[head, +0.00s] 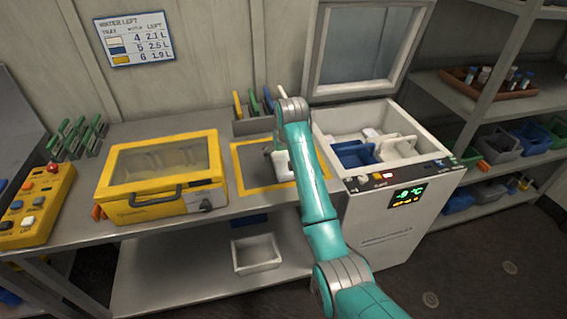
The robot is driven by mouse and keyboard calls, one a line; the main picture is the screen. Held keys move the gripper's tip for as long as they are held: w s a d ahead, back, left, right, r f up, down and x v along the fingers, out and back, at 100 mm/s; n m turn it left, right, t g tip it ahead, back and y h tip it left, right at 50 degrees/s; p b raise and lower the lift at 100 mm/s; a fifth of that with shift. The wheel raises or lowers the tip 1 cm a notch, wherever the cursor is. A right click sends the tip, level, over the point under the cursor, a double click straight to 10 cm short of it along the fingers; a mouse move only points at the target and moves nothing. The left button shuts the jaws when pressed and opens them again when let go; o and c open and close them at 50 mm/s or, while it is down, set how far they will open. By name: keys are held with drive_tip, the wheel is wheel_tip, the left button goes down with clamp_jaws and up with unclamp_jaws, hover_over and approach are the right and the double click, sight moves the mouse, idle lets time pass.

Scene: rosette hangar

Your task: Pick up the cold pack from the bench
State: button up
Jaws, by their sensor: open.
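A small whitish block (281,166), which may be the cold pack, shows at the yellow-bordered mat (250,176) on the bench (235,204). My teal arm covers its right side. My gripper (271,150) is small in the head view and partly hidden by my arm. It is open and just above or beside the whitish block. I cannot tell whether they touch.
A yellow windowed case (160,203) stands left of the mat, and a yellow button box (33,207) is farther left. A rack with coloured upright items (252,126) is behind the mat. An open freezer (392,225) holding blue and white trays stands right.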

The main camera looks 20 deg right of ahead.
sight(284, 159)
drive_tip(key=shift+d+x, duration=0.2)
drive_tip(key=shift+x, duration=1.65)
drive_tip(key=c, duration=1.5)
